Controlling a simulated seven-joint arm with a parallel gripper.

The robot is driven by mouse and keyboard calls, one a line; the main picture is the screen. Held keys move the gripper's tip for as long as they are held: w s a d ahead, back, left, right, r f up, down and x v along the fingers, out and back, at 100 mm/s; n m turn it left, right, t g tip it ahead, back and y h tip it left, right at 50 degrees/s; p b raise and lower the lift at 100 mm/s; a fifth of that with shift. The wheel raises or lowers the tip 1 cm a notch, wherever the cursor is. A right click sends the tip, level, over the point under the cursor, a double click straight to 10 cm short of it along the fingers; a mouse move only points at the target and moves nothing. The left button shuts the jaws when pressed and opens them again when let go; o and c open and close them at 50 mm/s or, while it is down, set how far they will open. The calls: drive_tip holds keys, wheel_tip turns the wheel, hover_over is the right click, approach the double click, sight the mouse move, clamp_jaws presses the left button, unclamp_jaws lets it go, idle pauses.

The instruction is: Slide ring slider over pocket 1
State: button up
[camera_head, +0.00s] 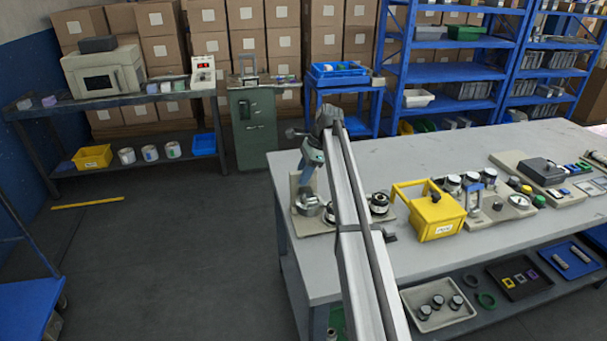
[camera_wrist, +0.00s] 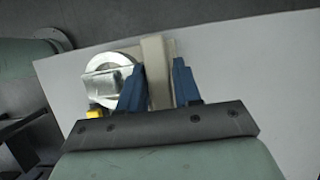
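My gripper (camera_head: 305,185) is at the left end of the long table, low over a beige fixture plate (camera_head: 312,229). In the wrist view, its two blue fingers (camera_wrist: 159,88) stand apart on either side of a light beige bar (camera_wrist: 156,65). I cannot tell whether they touch it. A round silver metal part (camera_wrist: 107,70) with a flat crosspiece lies just left of the fingers; a metal round part also shows under the gripper in the head view (camera_head: 308,206). I cannot make out which part is the ring slider or where pocket 1 is; my arm hides part of the plate.
A round black-and-silver part (camera_head: 379,204) stands on the plate right of my arm. A yellow box (camera_head: 437,222) with a raised handle stands further right, before several jars and fixtures. The table (camera_head: 400,165) is clear behind the plate. A lower shelf holds trays.

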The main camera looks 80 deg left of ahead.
clamp_jaws()
drive_tip(key=w, duration=0.8)
drive_tip(key=shift+w, duration=0.25)
drive_tip(key=shift+o, duration=1.7)
unclamp_jaws()
drive_tip(key=v, duration=1.4)
drive_tip(key=shift+f, duration=0.1)
